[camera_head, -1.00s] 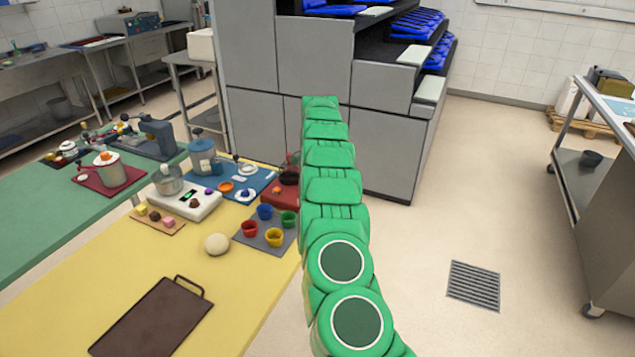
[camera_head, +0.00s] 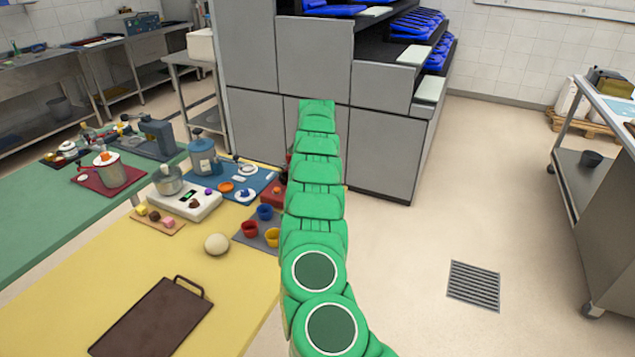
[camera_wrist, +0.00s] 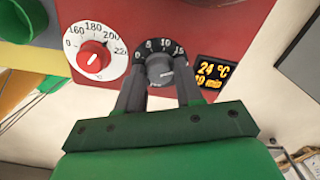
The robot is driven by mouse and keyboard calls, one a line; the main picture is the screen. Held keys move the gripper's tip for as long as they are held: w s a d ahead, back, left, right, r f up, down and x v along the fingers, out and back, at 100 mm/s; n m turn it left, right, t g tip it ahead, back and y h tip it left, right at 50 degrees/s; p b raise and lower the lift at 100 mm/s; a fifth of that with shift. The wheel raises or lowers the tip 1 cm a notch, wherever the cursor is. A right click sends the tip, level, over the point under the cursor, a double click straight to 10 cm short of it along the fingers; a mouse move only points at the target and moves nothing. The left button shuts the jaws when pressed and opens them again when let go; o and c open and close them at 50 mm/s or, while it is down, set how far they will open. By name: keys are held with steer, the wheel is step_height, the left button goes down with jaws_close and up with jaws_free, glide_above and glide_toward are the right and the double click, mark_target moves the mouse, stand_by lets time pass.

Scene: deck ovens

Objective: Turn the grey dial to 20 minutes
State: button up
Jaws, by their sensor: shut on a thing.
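The grey dial (camera_wrist: 157,68) sits on a dark round scale plate in the wrist view, with 0, 5, 10 and 15 readable. My gripper (camera_wrist: 157,80) has one finger on each side of the dial and is shut on it. The fingers cover the scale's lower part. The red panel (camera_wrist: 185,20) carries both. In the head view my arm hides the gripper and dial.
A red dial (camera_wrist: 94,57) with a white temperature scale is close to the left of the grey one. In the head view, red (camera_head: 250,229) and yellow (camera_head: 272,237) cups and a dough ball (camera_head: 217,244) lie left of my arm.

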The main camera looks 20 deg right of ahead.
steer(key=shift+a+m, duration=0.1)
steer(key=shift+m, duration=0.2)
steer(key=o, duration=1)
steer(key=shift+r, duration=3.9)
